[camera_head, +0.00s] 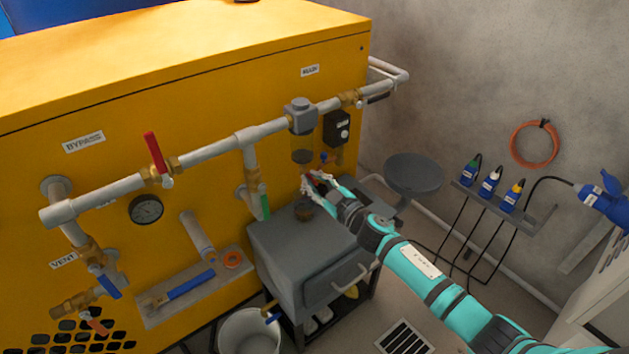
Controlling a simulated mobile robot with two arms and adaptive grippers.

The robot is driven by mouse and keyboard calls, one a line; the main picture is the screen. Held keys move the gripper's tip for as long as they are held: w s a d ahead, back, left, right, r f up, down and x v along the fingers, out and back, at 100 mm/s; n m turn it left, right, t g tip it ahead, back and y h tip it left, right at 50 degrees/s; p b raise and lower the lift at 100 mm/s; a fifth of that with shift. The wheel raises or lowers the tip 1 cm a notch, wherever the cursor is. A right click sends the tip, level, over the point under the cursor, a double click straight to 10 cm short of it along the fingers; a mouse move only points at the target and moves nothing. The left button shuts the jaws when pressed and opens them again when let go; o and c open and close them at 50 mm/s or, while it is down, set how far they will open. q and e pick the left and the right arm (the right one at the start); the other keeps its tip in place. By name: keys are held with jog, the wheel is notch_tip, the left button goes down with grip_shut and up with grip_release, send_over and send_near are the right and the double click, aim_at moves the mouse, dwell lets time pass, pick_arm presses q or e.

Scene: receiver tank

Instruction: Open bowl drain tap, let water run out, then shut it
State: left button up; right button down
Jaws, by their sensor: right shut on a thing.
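The filter bowl (302,150) hangs under a grey housing (301,117) on the pipe along the yellow cabinet. My right gripper (314,184) is just below the bowl, shut on the bowl drain tap. A bit of red shows at its fingers; the fingers hide most of the tap, so I cannot tell how far it is turned. I cannot see any water running. My left gripper is not in view.
The grey box (285,250) stands under the bowl, with a white bucket (249,332) at its left front. A red-handled valve (154,152) and a gauge (146,209) are on the left pipework. A round stool (414,173) is right of my gripper.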

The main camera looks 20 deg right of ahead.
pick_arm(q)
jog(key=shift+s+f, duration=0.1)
pick_arm(e)
jog(key=shift+n, duration=1.1)
jog(key=n, duration=0.4)
jog(key=shift+f+n, duration=0.1)
jog(key=shift+n, duration=0.2)
jog(key=n, duration=0.3)
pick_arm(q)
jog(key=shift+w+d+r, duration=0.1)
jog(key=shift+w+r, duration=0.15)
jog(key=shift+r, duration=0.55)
pick_arm(e)
jog(key=shift+n, duration=1.1)
pick_arm(q)
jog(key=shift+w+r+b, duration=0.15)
jog(key=shift+b, duration=0.15)
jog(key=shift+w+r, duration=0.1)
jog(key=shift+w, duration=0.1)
